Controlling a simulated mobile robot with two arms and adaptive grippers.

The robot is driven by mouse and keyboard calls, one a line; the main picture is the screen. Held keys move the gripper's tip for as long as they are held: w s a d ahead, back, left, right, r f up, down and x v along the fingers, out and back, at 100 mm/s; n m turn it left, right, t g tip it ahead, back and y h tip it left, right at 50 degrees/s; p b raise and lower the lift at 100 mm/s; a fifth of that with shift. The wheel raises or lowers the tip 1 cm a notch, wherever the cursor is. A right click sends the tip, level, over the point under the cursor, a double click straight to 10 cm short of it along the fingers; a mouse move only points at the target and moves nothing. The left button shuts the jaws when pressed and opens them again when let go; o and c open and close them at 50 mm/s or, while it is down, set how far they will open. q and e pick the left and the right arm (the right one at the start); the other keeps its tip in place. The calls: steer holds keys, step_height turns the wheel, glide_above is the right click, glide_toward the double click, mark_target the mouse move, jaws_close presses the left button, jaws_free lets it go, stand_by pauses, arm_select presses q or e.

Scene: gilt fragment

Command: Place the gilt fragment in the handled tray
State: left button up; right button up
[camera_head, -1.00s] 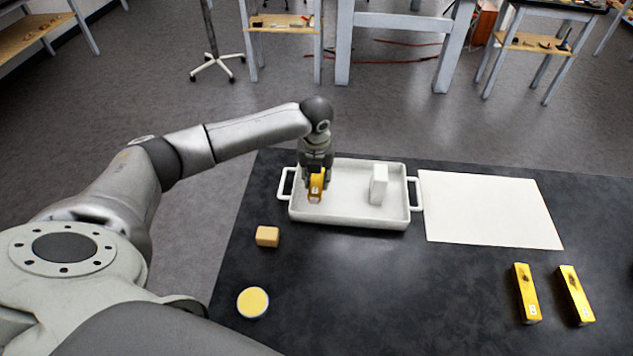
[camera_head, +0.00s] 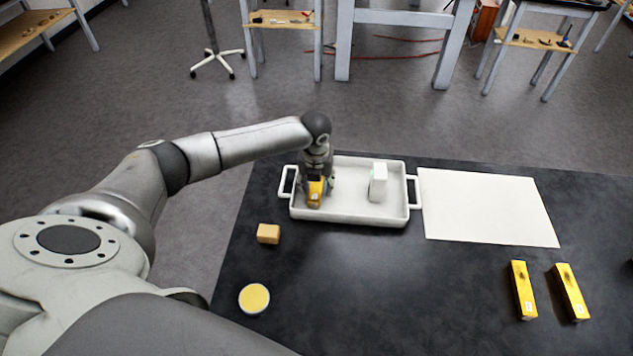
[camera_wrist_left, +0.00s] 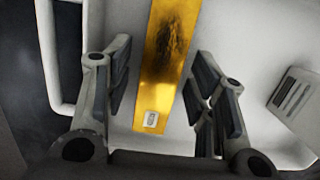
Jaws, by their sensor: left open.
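A gilt fragment (camera_head: 315,194), a gold bar with a dark patch and a small white label, is in the left part of the white handled tray (camera_head: 350,218). My left gripper (camera_head: 317,184) is over it, inside the tray. In the left wrist view the fragment (camera_wrist_left: 165,65) lies between the two open fingers, with a gap on each side. It appears to rest on the tray floor (camera_wrist_left: 225,30). Two similar gold bars lie on the table at the right, one (camera_head: 523,290) beside the other (camera_head: 571,292). My right gripper is not in view.
A white block (camera_head: 378,182) stands in the tray's right half. A white sheet (camera_head: 488,208) lies right of the tray. A tan block (camera_head: 268,234) and a round yellow-topped item (camera_head: 254,298) are at the left. The dark table's front middle is clear.

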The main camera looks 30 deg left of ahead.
mark_target(316, 189)
arm_select(q)
steer(key=shift+r, duration=0.1)
step_height(316, 189, up, 12)
steer(key=s+b, duration=0.1)
steer(key=shift+s+d+b, duration=0.25)
steer(key=shift+d+b, duration=0.1)
steer(key=shift+d, duration=0.05)
